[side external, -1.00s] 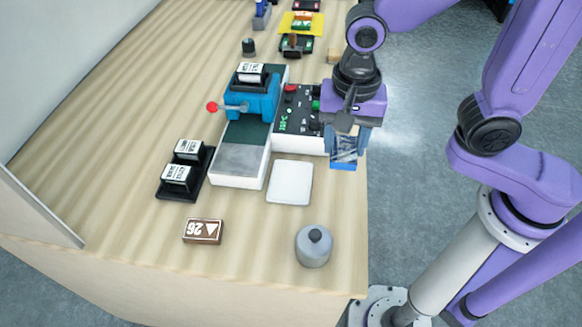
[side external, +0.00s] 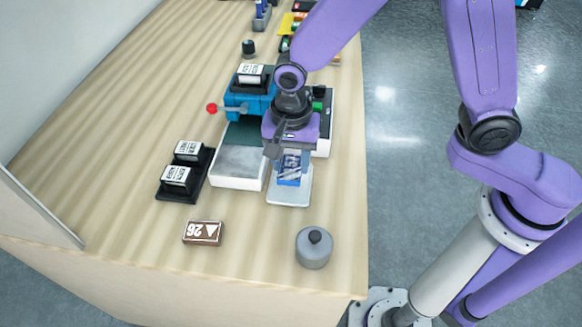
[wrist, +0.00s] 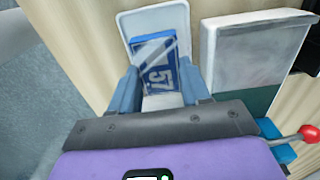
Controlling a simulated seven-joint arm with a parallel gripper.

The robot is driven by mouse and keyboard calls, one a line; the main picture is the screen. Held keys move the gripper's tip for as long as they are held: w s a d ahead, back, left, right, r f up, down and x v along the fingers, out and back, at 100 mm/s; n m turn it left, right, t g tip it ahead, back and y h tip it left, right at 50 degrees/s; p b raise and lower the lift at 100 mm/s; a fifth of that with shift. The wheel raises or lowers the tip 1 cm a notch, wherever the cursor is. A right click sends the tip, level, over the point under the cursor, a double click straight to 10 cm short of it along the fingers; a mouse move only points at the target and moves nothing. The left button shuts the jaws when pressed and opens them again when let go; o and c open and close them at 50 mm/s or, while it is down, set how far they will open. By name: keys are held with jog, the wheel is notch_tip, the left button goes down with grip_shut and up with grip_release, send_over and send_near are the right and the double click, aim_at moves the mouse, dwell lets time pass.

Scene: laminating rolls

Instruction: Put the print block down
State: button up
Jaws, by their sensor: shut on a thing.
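The print block is blue and white, marked "57" in the wrist view (wrist: 157,68). It also shows in the side view (side external: 290,168) below my gripper (side external: 288,160). In the wrist view my gripper (wrist: 160,88) has one finger on each side of the block and is shut on it. The block is over the white flat tray (side external: 288,200), whose pale rim shows around it in the wrist view (wrist: 128,28). I cannot tell whether the block touches the tray.
A grey knobbed weight (side external: 314,248) stands front right. The blue press (side external: 248,100) with a red-knobbed lever and grey plate (side external: 238,163) is close on the left. A black rack (side external: 180,192) holds two stamps.

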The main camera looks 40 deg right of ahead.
aim_at(291, 164)
jog(key=shift+f, duration=1.55)
jog(key=shift+f, duration=0.15)
jog(key=o, duration=1)
jog(key=shift+o, duration=0.2)
notch_tip(291, 164, up, 12)
jog(key=s+d+r+n, duration=0.1)
jog(key=s+d+n, duration=1.8)
jog(key=d+n, duration=0.1)
jog(key=shift+r+n, duration=0.25)
jog(key=shift+n, duration=0.55)
